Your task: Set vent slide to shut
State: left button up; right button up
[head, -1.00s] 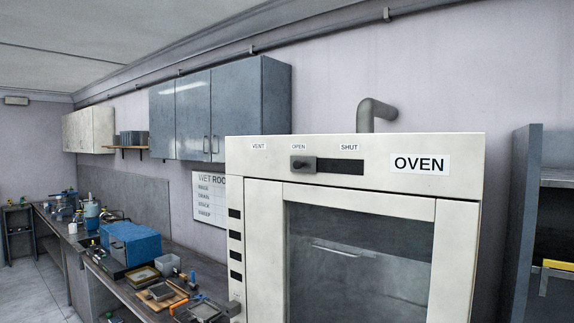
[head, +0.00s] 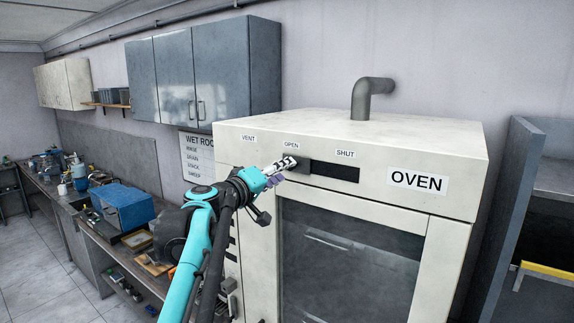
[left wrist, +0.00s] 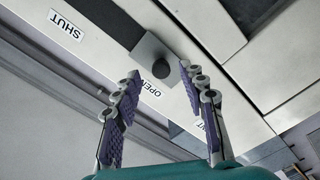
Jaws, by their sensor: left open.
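The vent slide is a dark plate with a round knob (left wrist: 161,68) at the OPEN end of a dark slot (head: 333,172) on the oven's front panel. The SHUT label (head: 345,154) is above the slot's right end; it also shows in the left wrist view (left wrist: 66,25). My left gripper (head: 288,163) reaches up to the panel at the slide. In the left wrist view its two fingers (left wrist: 158,78) are spread, with the knob between and just beyond their tips. My right gripper is not in view.
The white oven (head: 350,123) has a glass door below the panel and a grey pipe (head: 366,95) on top. A cluttered bench (head: 115,248) runs along the left. A grey shelf unit (head: 515,210) stands at the right.

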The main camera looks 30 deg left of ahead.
pick_arm(q)
jog(key=w, duration=0.2)
jog(key=shift+w, duration=0.4)
jog(key=shift+d, duration=0.1)
grip_shut()
jog(key=d, duration=0.9)
jog(key=s+d, duration=0.1)
jog(key=d, duration=0.4)
jog(key=shift+d, duration=0.1)
